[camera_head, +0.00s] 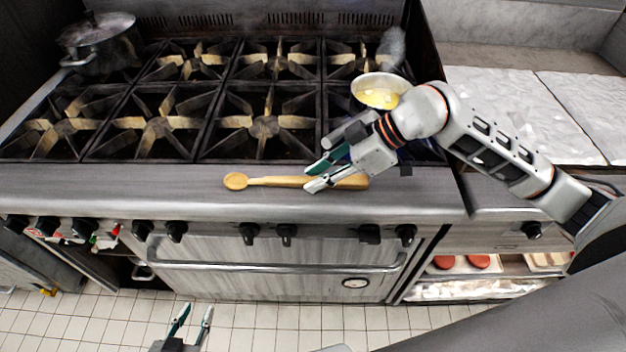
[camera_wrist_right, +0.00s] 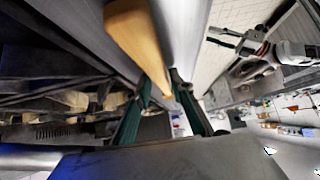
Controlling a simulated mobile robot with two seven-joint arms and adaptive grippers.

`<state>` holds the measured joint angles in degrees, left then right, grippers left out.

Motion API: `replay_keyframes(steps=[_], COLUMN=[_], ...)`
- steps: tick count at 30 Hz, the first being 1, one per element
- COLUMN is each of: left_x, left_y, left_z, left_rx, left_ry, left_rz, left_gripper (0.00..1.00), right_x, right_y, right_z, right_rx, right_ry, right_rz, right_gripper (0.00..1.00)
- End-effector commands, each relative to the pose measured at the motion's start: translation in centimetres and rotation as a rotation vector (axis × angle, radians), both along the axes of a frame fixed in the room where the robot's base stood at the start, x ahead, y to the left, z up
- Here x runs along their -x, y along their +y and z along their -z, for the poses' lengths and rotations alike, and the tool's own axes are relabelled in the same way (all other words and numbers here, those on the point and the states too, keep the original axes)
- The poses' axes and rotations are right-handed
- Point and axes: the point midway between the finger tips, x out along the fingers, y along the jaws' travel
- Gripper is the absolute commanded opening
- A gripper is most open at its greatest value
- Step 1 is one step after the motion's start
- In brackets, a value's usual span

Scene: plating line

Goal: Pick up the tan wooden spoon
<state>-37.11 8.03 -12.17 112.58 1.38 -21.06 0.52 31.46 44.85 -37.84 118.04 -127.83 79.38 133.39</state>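The tan wooden spoon (camera_head: 275,181) lies along the steel front ledge of the stove, its round bowl to the left and its handle to the right. My right gripper (camera_head: 309,179) is at the handle with its fingers apart, one on either side of it. In the right wrist view the wide handle end of the spoon (camera_wrist_right: 138,35) runs down between the two green fingers (camera_wrist_right: 160,78). I cannot tell whether they touch it. My left gripper (camera_head: 199,308) is open and empty, low over the tiled floor, away from the spoon; it also shows in the right wrist view (camera_wrist_right: 222,37).
A lidded pot (camera_head: 101,45) stands at the back left. Knobs and an oven handle (camera_head: 270,267) stick out below the ledge. The ledge left of the spoon is clear.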

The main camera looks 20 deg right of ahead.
Motion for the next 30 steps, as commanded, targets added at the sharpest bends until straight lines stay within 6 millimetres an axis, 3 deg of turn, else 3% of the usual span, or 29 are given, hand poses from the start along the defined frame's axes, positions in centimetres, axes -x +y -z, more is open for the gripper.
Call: replay_keyframes(steps=[2, 14, 20, 26, 30], left_x=[0.0, 0.2, 0.2, 0.2, 0.2], left_y=[0.0, 0.0, 0.0, 0.0, 0.0], left_z=[0.1, 0.3, 0.4, 0.7, 1.1], left_rx=[0.000, -0.001, -0.001, 0.000, 0.000], left_ry=[0.001, 0.006, 0.006, 0.005, 0.005], left_rz=[0.000, 0.000, 0.000, 0.000, 0.000], left_gripper=[0.30, 0.30, 0.30, 0.30, 0.30], right_x=[0.0, 0.0, -0.1, 4.0, 7.8], right_y=[0.0, 0.0, 0.0, 1.2, 2.2], right_z=[0.0, -0.2, -1.8, -1.4, -1.4], right_rx=[0.000, -0.001, -0.001, -0.001, -0.002], right_ry=[0.000, -0.001, -0.005, 0.000, -0.001], right_rz=[0.000, -0.001, -0.001, -0.006, -0.007], right_gripper=[0.00, 0.00, 0.00, 0.00, 0.00])
